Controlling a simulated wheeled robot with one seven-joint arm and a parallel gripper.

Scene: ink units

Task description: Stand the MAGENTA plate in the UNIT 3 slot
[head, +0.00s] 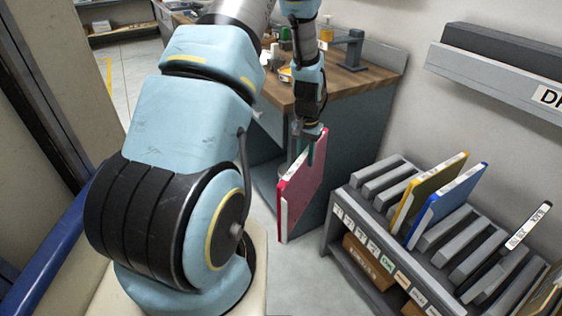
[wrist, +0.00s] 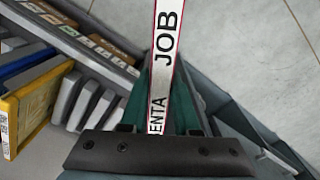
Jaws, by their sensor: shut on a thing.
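The magenta plate (head: 302,188) hangs upright from my gripper (head: 312,133) in the head view, to the left of the slotted rack (head: 345,192) and apart from it. In the wrist view my gripper (wrist: 160,125) is shut on the plate's white edge strip (wrist: 165,50), which reads "JOB" and part of "MAGENTA". The rack has grey dividers and a row of small labels (head: 373,247) along its front edge. The label numbers are too small to read, so I cannot tell which slot is UNIT 3.
A yellow plate (head: 430,190) and a blue plate (head: 447,205) stand in the rack, with a black plate (head: 520,232) farther right. Brown boxes (head: 368,262) sit below. A wooden-topped bench (head: 350,82) stands behind. A wall shelf (head: 490,80) hangs above the rack.

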